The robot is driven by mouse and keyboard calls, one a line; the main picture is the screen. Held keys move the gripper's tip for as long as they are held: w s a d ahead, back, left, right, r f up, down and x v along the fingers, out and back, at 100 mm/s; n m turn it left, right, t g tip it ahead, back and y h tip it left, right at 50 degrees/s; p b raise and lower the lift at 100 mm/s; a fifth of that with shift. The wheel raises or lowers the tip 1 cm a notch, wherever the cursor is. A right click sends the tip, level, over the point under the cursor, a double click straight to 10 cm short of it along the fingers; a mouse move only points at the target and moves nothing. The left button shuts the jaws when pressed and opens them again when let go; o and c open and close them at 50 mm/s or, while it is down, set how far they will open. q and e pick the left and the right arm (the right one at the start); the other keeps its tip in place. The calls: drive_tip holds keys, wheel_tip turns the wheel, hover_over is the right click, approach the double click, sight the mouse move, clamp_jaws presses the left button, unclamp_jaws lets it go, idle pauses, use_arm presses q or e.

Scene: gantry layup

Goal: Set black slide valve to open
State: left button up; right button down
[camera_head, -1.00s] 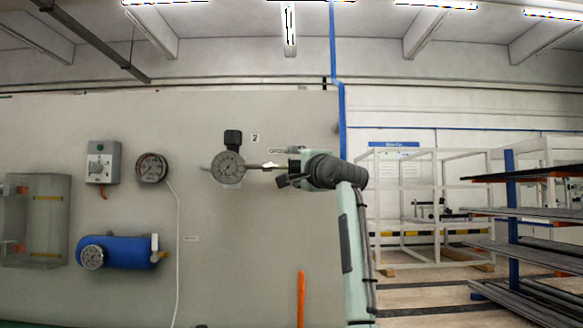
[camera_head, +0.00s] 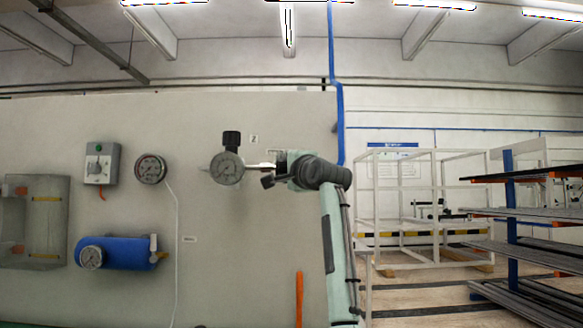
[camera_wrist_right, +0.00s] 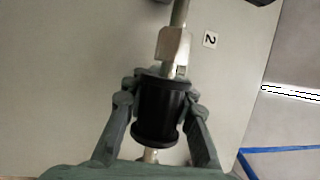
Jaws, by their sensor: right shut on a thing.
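A silver fitting (camera_wrist_right: 174,46) sits on the pipe just beyond the sleeve. In the head view my right gripper (camera_head: 272,172) is at the pipe, just right of the round gauge (camera_head: 227,168), and largely hides the valve there. My left gripper is in neither view.
The pale panel (camera_head: 230,245) also carries a grey switch box (camera_head: 101,163), a second gauge (camera_head: 150,169), a blue tank (camera_head: 117,252) and a clear cover (camera_head: 47,220). White frames and racks stand at right.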

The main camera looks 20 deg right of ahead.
drive_tip(key=shift+w+a+r, duration=0.1)
drive_tip(key=shift+a, duration=0.4)
drive_tip(key=c, duration=1.7)
unclamp_jaws()
drive_tip(key=o, duration=0.5)
drive_tip(key=shift+w+a, duration=0.1)
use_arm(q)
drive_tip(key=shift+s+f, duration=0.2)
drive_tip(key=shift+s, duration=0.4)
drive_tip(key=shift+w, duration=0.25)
use_arm(e)
drive_tip(key=s, duration=0.4)
drive_tip(key=s+d+f, duration=0.1)
drive_tip(key=s, duration=0.3)
drive_tip(key=s+f, duration=0.1)
drive_tip(key=s, duration=0.2)
drive_tip(key=shift+s+d, duration=0.3)
drive_tip(key=shift+s, duration=0.1)
